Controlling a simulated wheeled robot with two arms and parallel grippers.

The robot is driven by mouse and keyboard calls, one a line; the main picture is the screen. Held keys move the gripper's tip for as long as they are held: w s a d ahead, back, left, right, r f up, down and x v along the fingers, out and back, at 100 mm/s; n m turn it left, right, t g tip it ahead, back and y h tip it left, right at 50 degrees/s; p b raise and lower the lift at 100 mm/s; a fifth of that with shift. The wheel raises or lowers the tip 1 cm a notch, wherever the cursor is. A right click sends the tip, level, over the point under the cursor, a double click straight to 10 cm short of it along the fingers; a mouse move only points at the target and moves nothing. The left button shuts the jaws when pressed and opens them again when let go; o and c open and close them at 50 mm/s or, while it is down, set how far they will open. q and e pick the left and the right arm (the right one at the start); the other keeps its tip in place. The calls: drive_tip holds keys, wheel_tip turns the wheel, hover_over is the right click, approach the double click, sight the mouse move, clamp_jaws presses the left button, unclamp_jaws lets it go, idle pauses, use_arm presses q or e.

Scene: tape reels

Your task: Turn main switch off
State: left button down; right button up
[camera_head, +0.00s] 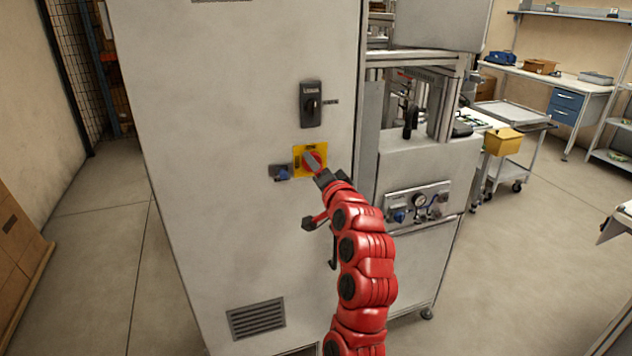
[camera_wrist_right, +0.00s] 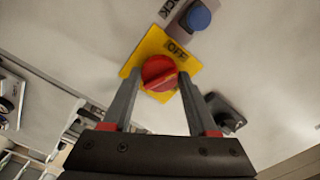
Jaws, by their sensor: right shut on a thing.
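The main switch is a red rotary knob (camera_head: 319,157) on a yellow plate (camera_head: 298,150), mounted on the front of a tall grey cabinet (camera_head: 230,120). My right gripper (camera_head: 313,164) is at the knob and partly covers it in the head view. In the right wrist view, the two grey fingers of this gripper (camera_wrist_right: 159,82) are shut on the red knob (camera_wrist_right: 160,70), one on each side. An "OFF" label shows on the yellow plate (camera_wrist_right: 153,47) there. The knob's ridge looks slanted in that view. My left gripper is not in view.
A black switch (camera_head: 311,104) sits above the plate, and a blue button (camera_head: 283,174) is close at its left. A machine with a gauge panel (camera_head: 418,201) adjoins on the right. Free floor (camera_head: 110,250) lies left of the cabinet.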

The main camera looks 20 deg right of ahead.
drive_tip(key=shift+f+n+b, duration=0.15)
drive_tip(key=shift+n+b, duration=2.25)
drive_tip(key=shift+b, duration=0.1)
drive_tip(key=o, duration=1.4)
